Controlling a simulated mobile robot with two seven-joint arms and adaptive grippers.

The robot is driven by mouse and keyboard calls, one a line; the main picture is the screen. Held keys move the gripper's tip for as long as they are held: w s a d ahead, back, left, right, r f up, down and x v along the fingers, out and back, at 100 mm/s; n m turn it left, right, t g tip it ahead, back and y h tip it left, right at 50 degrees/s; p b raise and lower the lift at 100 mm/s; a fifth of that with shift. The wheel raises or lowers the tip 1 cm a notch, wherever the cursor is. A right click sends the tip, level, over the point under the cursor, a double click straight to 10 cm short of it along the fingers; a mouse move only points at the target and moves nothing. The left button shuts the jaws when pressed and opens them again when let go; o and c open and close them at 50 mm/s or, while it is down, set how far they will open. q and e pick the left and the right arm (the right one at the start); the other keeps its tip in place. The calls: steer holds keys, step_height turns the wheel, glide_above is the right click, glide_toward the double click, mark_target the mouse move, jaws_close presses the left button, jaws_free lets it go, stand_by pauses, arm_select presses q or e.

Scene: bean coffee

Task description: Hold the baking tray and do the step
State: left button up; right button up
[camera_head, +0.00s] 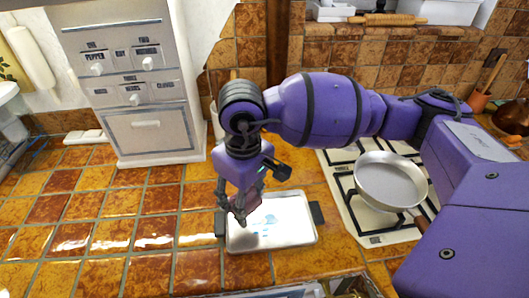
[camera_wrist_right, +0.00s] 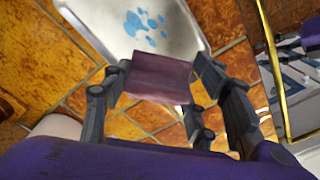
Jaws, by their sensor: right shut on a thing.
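The baking tray (camera_head: 298,236) is a silver rectangular tray with dark grips at its left and right ends. It lies on the tiled counter, with several pale blue blotches on its floor. It also shows in the right wrist view (camera_wrist_right: 100,18), where the blue blotches are clearer. My right gripper (camera_head: 238,212) points down over the left part of the tray. It is shut on a mauve block (camera_wrist_right: 160,78), which sits between its fingers. The block looks clear of the blue blotches; whether it touches the tray cannot be told. My left gripper is not in view.
A white stove (camera_head: 345,203) with a steel pan (camera_head: 385,180) stands right of the tray. A white drawer unit (camera_head: 150,125) stands at the back left. My right arm crosses above the stove. The tiled counter left of the tray is mostly clear.

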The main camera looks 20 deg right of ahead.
steer(key=shift+w+a, duration=0.1)
steer(key=shift+w, duration=0.25)
steer(key=shift+s+f+n, duration=0.15)
steer(key=shift+s+n, duration=0.05)
steer(key=shift+n, duration=0.1)
steer(key=shift+s+f, duration=0.25)
steer(key=shift+f, duration=0.3)
steer(key=b, duration=0.2)
glide_above(248, 226)
step_height(248, 226, down, 4)
steer(key=shift+f, duration=0.35)
step_height(248, 226, up, 4)
steer(key=shift+w+p, duration=0.1)
steer(key=shift+p, duration=0.6)
steer(key=shift+r, duration=0.7)
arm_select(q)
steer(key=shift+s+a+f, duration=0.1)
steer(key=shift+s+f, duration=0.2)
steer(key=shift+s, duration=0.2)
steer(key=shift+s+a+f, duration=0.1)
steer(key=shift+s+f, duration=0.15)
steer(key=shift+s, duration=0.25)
